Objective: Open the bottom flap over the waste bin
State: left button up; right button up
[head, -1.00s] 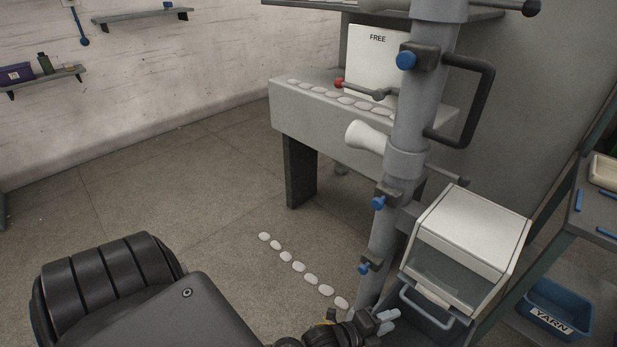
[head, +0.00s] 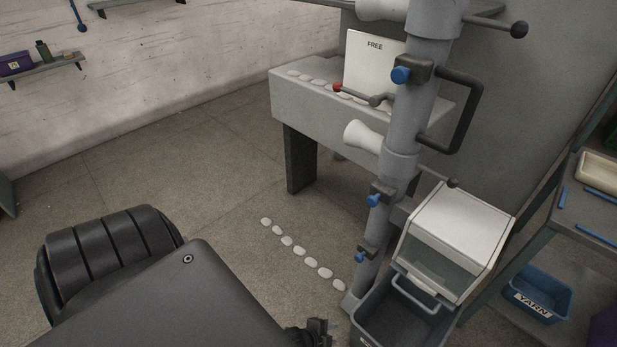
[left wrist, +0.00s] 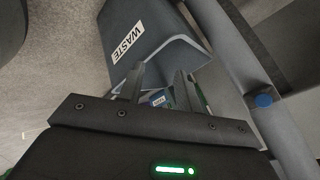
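The flap is the clear front panel (head: 432,264) of a white hood over the waste bin, with a grey bar handle (head: 417,291) along its lower edge. It appears lowered. The dark open-topped waste bin (head: 372,318) stands below, and its WASTE label shows in the left wrist view (left wrist: 127,44). My left gripper (head: 319,326) is low at the bottom edge of the head view, left of the bin and apart from the handle. In the left wrist view its fingers (left wrist: 159,76) are spread and empty, close to the bin. My right gripper is not in view.
A grey post (head: 405,130) with blue knobs and a black handle rises beside the hood. A side rack at right holds a blue YARN bin (head: 537,296). A grey bench (head: 345,112) stands behind. The floor at left is open, with a row of pale discs (head: 299,251).

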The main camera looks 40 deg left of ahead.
pick_arm(q)
jog(key=s+a+f+n+g+p, duration=0.2)
jog(key=s+f+n, duration=0.1)
jog(key=s, duration=0.4)
jog(key=shift+a+f+y, duration=0.3)
jog(key=shift+f+y, duration=0.1)
jog(key=shift+f, duration=0.05)
